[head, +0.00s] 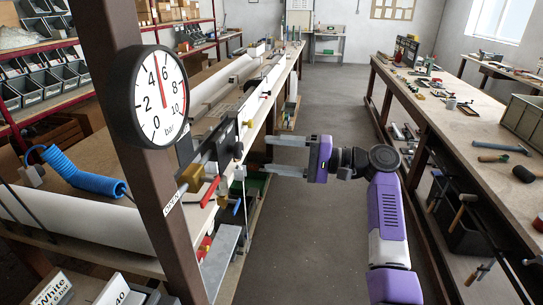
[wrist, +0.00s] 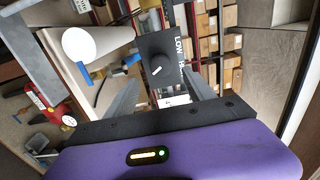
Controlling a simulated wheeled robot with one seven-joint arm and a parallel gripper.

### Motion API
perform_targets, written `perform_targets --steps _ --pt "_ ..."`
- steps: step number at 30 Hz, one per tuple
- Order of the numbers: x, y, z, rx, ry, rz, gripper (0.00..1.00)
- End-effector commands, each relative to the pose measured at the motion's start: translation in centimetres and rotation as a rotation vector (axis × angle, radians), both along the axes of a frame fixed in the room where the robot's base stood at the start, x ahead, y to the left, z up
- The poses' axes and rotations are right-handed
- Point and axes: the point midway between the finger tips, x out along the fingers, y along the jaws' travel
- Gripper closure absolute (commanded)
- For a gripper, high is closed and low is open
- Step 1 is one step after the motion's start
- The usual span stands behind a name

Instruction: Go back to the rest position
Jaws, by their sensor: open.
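My gripper (head: 270,155) is purple with two grey fingers. In the head view it reaches left from my arm, with the fingers apart and nothing visible between them. Its fingertips point at the fittings on the side of the left bench, close to a black plate (head: 226,140) with a knob; I cannot tell whether they touch it. In the wrist view the spread fingers (wrist: 160,84) flank a black box with a round knob (wrist: 158,70) and a "LOW" label. The gap between them looks empty.
A round pressure gauge (head: 157,97), its needle near 5, is on a brown post (head: 118,50) at left. A blue coiled hose (head: 85,178) lies on the left bench. The right bench (head: 470,125) holds several tools. The grey aisle floor (head: 335,90) between the benches is clear.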

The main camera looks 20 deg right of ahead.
Motion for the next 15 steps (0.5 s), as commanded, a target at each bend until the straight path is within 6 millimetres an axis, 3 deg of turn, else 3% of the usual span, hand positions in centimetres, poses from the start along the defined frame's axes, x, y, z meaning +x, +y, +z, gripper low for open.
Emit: perform_targets --steps 10,15 --pt "0.0 0.0 0.0 -0.003 -0.005 -0.001 0.38" --pt "1.9 -1.6 0.6 -0.025 -0.05 -0.106 0.38"
